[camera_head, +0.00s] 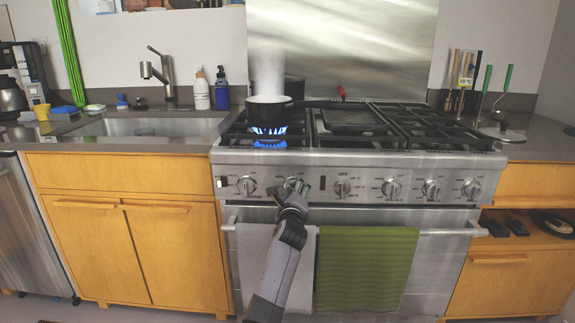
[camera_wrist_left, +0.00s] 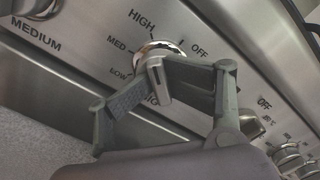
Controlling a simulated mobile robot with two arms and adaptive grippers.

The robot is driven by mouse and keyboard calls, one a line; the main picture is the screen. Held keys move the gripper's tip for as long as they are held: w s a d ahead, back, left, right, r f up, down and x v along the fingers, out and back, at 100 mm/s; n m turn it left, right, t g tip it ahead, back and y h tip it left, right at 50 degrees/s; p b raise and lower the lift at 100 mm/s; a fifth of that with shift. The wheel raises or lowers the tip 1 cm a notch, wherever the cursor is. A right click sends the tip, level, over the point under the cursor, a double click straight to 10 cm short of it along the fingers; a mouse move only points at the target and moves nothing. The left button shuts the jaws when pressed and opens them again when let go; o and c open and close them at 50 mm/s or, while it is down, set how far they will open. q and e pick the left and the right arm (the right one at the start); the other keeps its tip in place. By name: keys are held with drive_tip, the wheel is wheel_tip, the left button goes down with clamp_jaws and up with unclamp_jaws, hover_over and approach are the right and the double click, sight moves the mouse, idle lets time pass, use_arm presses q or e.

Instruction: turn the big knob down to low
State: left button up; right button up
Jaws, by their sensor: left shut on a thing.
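The big knob (camera_wrist_left: 158,52) is a round metal stove knob with a raised grip bar. In the head view it is the second knob from the left (camera_head: 292,183), partly covered by my gripper. In the left wrist view HIGH, OFF, MED and LOW are printed around it; the word below is partly hidden, with "IG" showing. My left gripper (camera_wrist_left: 158,84) is shut on the knob's grip bar, one finger on each side. It also shows in the head view (camera_head: 297,192). I cannot tell which mark the knob points to. My right gripper is not in view.
A pot (camera_head: 269,109) steams over a blue flame (camera_head: 269,131) on the left front burner. The MEDIUM knob (camera_head: 246,185) is just left, and several knobs continue right. Below, grey (camera_head: 262,255) and green (camera_head: 362,270) towels hang on the oven handle (camera_head: 448,232).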

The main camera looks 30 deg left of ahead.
use_arm(q)
drive_tip(key=shift+r, duration=0.3)
drive_tip(key=n+b, duration=0.1)
drive_tip(key=n, duration=0.3)
drive_tip(key=shift+f, duration=0.1)
drive_tip(key=n, duration=0.3)
drive_tip(key=n, duration=0.3)
drive_tip(key=shift+b, duration=0.4)
drive_tip(key=n, duration=0.4)
